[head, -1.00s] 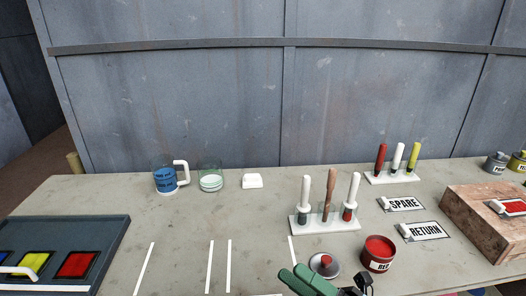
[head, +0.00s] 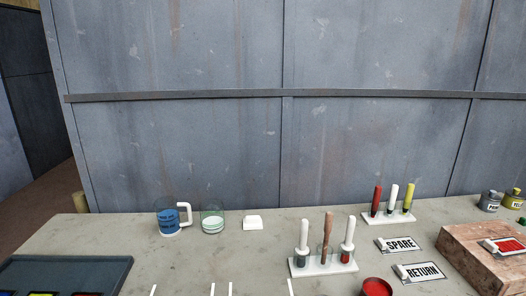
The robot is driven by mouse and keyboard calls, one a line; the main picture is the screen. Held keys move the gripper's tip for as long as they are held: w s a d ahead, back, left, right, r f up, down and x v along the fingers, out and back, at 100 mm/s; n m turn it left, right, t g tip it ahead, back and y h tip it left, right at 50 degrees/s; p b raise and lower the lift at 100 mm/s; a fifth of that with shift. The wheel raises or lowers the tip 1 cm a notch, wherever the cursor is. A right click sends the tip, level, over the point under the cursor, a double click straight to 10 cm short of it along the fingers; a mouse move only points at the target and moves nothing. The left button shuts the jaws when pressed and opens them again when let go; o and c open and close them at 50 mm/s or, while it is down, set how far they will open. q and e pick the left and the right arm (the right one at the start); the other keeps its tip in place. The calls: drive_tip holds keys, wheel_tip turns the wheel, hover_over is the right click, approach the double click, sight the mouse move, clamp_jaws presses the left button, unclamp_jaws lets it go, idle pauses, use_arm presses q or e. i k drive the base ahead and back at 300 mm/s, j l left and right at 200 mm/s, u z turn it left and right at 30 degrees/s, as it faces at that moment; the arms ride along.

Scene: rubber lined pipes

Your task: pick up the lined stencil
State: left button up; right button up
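I cannot make out a lined stencil in the head view. Two white plates with black lettering and small white handles lie flat at the right: the SPARE plate (head: 398,244) and the RETURN plate (head: 418,272). Another plate with red on it and a white handle (head: 506,246) lies on the brown block (head: 480,258) at the far right; its lettering is not legible. Neither of my grippers shows in this view.
A white rack (head: 322,266) holding handled tools stands at centre right, with a rack of coloured sticks (head: 388,216) behind it. A blue mug (head: 168,219), a glass jar (head: 212,221) and a white block (head: 253,223) stand at the back. A dark tray (head: 65,272) is at left.

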sight(504, 248)
drive_tip(key=z, duration=1.6)
